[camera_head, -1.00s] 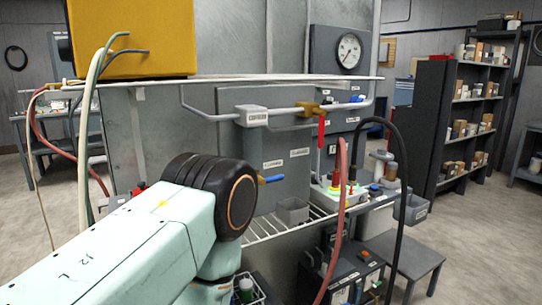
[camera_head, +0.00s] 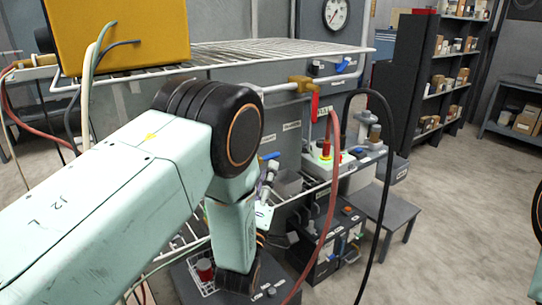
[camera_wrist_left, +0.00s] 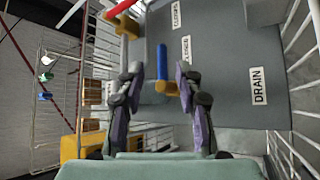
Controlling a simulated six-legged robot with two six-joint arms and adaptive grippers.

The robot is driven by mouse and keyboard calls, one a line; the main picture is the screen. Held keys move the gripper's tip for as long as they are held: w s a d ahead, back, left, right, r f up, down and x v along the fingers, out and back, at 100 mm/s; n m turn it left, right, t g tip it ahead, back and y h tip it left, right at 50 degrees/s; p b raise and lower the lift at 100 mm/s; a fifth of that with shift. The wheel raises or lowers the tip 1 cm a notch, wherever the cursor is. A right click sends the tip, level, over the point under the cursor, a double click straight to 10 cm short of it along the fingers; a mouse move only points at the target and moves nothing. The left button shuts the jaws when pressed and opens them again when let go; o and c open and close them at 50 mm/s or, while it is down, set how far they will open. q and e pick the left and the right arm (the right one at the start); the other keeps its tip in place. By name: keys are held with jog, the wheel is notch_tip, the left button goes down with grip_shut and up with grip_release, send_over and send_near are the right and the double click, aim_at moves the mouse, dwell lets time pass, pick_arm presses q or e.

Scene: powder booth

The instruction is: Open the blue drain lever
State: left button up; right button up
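The blue drain lever (camera_head: 270,156) sticks out from the grey panel, just beyond my left gripper (camera_head: 268,175) in the head view. In the left wrist view the blue lever (camera_wrist_left: 162,58) stands upright on a brass valve body (camera_wrist_left: 167,88). A DRAIN label (camera_wrist_left: 257,86) is on the panel to its right. My left gripper (camera_wrist_left: 159,74) is open, with a finger on either side of the lever. I see gaps beside the lever; whether it touches a finger I cannot tell. My right gripper is out of view.
A red lever (camera_head: 315,105) hangs from a brass valve above, near another blue handle (camera_head: 343,65). A wire shelf (camera_head: 270,50) spans overhead. A red hose (camera_head: 332,180) and a black hose (camera_head: 389,170) hang to the right. Open floor lies at the right.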

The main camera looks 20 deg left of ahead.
aim_at(272, 157)
pick_arm(q)
jog(key=x, duration=0.5)
jog(key=shift+w+a, duration=0.15)
jog(key=shift+a, duration=0.1)
jog(key=shift+w+d+r, duration=0.1)
jog(key=shift+w+d, duration=0.1)
jog(key=shift+w, duration=0.3)
jog(key=shift+s+a+r, duration=0.15)
jog(key=shift+s, duration=0.1)
jog(key=shift+w, duration=0.25)
jog(key=c, duration=0.4)
grip_shut()
jog(key=shift+s, duration=0.1)
